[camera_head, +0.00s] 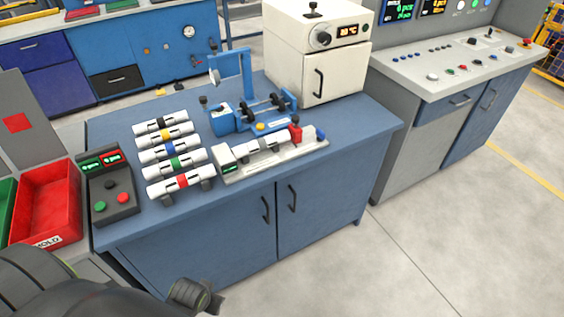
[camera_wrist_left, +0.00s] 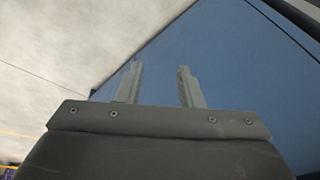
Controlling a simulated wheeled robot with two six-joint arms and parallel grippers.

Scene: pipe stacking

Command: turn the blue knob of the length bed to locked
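The length bed (camera_head: 275,163) is a pale grey fixture at the front right of the blue bench, with a small green display at its left end. A white pipe with a grey band (camera_head: 262,146) lies along it, beside a red block (camera_head: 296,132). The blue knob (camera_head: 319,132) is at the bed's right end; its setting is too small to read. My left gripper (camera_wrist_left: 158,84) has its two fingers apart with nothing between them, low in front of the bench cabinet. It is well away from the knob. My right gripper is not in view.
Several banded white pipes (camera_head: 176,160) lie on a rack left of the bed. A blue fixture with black rollers (camera_head: 262,112) stands behind it. Floor right of the bench is clear.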

